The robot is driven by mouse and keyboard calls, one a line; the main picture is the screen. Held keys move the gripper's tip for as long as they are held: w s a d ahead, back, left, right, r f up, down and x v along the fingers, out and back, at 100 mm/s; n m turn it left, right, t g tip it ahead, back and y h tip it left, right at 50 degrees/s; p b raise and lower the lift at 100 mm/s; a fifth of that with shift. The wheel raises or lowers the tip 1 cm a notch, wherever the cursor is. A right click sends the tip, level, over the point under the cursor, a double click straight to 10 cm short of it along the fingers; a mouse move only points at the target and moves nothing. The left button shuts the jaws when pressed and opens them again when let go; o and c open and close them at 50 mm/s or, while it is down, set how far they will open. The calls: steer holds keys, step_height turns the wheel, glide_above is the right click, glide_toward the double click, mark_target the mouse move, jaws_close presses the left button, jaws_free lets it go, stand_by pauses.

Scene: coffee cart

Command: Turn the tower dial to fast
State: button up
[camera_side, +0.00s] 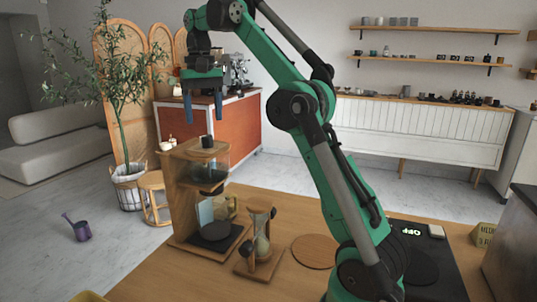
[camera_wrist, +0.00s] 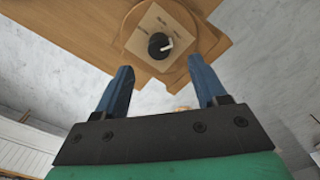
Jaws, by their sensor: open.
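The wooden tower (camera_side: 183,190) stands on the table, left of centre in the side view. Its small black dial (camera_side: 207,141) sits on top. In the wrist view the dial (camera_wrist: 156,45) is a round black knob on a pale square plate (camera_wrist: 142,32) with small dark marks, too small to read. A white pointer on the knob points right and slightly up in that view. My gripper (camera_side: 204,118) is open and empty, its blue fingers pointing down above the dial, apart from it. In the wrist view the knob lies beyond my gripper (camera_wrist: 161,68), roughly centred between the fingertips.
An hourglass-shaped wooden stand (camera_side: 260,240) is right of the tower, beside a round wooden board (camera_side: 315,252). A black scale (camera_side: 425,256) reading OFF lies at the right. A plant (camera_side: 122,110) and a stool (camera_side: 151,184) are behind at left. Air around the tower top is clear.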

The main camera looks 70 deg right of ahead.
steer(key=shift+s+r, duration=0.1)
steer(key=shift+r, duration=0.3)
steer(key=shift+a, duration=0.2)
steer(key=a+n, duration=0.1)
steer(key=a, duration=0.1)
steer(key=w+a+n+t, duration=0.1)
steer(key=shift+w+a+t+h, duration=0.1)
steer(key=shift+a+t+h, duration=0.2)
steer(key=shift+a, duration=0.1)
steer(key=s+a+f+n+t, duration=0.2)
steer(key=s+a+f+n, duration=0.1)
steer(key=a+f, duration=0.3)
steer(key=s+a+f+n+t, duration=0.3)
steer(key=s+a+f, duration=0.3)
steer(key=f, duration=0.4)
steer(key=shift+a+f+t, duration=0.2)
steer(key=shift+a+t, duration=0.1)
steer(key=shift+a, duration=0.15)
